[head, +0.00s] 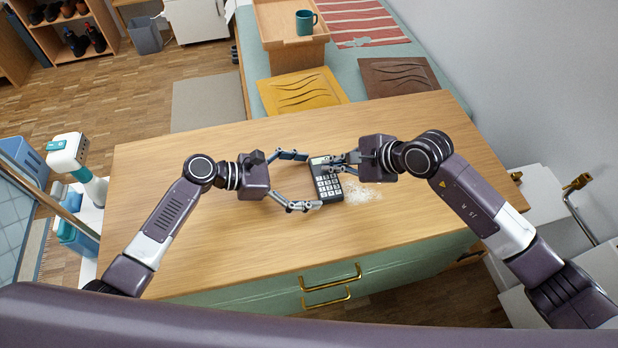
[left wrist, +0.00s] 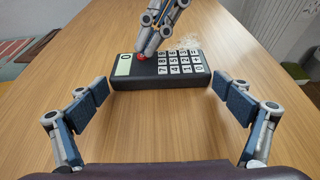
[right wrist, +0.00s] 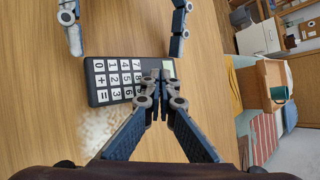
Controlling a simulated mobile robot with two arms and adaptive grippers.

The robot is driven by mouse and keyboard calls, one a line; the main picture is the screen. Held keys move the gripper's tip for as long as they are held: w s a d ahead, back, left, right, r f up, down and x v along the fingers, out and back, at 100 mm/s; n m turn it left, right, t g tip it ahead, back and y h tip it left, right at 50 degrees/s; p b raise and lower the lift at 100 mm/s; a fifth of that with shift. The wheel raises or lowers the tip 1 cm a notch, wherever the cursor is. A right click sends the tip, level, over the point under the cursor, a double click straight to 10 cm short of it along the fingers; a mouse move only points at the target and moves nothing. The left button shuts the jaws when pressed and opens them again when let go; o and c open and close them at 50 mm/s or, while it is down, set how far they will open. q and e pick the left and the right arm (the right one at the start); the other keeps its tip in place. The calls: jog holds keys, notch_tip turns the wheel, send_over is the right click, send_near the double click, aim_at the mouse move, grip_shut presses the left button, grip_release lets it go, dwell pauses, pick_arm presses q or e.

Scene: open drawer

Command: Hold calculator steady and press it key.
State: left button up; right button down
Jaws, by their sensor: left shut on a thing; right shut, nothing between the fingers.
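The black calculator (head: 327,186) with white keys and a pale display lies on the wooden table top; it also shows in the left wrist view (left wrist: 125,83) and the right wrist view (right wrist: 93,90). My left gripper (head: 314,180) has its widely spread fingers at the calculator's two ends, shut on it. My right gripper (head: 329,164) is shut and empty, its fingertips over the key area near the display. In the left wrist view a red key (left wrist: 143,57) shows just beneath these fingertips, which partly hide it; I cannot tell whether it is pressed down.
The wooden table (head: 190,225) is mostly bare around the calculator. A whitish patch (head: 366,193) lies on it to the right of the calculator. Brass handles (head: 331,281) show on its green front. Behind are a yellow cushion (head: 300,90), a brown cushion (head: 398,76) and a teal mug (head: 305,22).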

jog(key=shift+r, duration=0.35)
jog(key=shift+r, duration=3.05)
pick_arm(q)
jog(key=o, duration=0.9)
